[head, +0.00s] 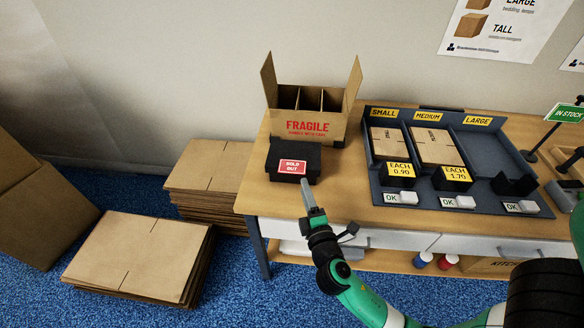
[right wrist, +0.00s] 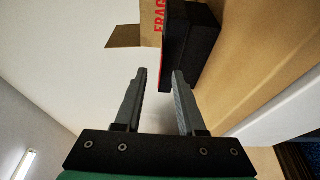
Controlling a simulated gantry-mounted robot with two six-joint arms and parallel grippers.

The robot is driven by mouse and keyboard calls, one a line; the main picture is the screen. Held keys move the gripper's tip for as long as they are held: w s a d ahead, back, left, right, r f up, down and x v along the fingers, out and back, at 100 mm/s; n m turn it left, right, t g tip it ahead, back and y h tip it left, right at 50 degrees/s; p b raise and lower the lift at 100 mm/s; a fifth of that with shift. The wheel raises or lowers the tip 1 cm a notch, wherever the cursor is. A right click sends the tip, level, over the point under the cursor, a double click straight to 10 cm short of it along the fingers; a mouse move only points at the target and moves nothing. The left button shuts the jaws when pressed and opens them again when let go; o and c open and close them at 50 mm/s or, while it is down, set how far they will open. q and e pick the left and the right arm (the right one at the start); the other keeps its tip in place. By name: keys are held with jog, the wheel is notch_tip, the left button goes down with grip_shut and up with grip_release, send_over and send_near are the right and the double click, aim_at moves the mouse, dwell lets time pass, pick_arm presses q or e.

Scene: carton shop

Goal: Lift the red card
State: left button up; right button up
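The red card (head: 291,168), lettered SOLD OUT, leans on the front of a black block (head: 312,160) near the table's left end. In the right wrist view the black block (right wrist: 192,42) lies beyond the fingers, and the card seems to show only as a thin red edge. My right gripper (head: 307,189) is just in front of the card, a little to its right, with its fingers pointing toward the block. In the right wrist view its two fingers (right wrist: 160,75) stand apart with nothing between them. My left gripper is not in view.
An open FRAGILE carton (head: 305,128) with dividers stands behind the block. A dark tray (head: 499,158) with SMALL, MEDIUM and LARGE bays is to the right. An IN STOCK sign (head: 566,113) stands at far right. Flat cartons (head: 140,250) are stacked on the blue floor.

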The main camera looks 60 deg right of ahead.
aim_at(292, 167)
jog(key=b+x, duration=0.1)
jog(key=x, duration=0.4)
jog(key=shift+w+d+f, duration=0.1)
jog(key=shift+w+d, duration=0.1)
jog(key=shift+w, duration=0.05)
jog(key=shift+a, duration=0.1)
grip_shut()
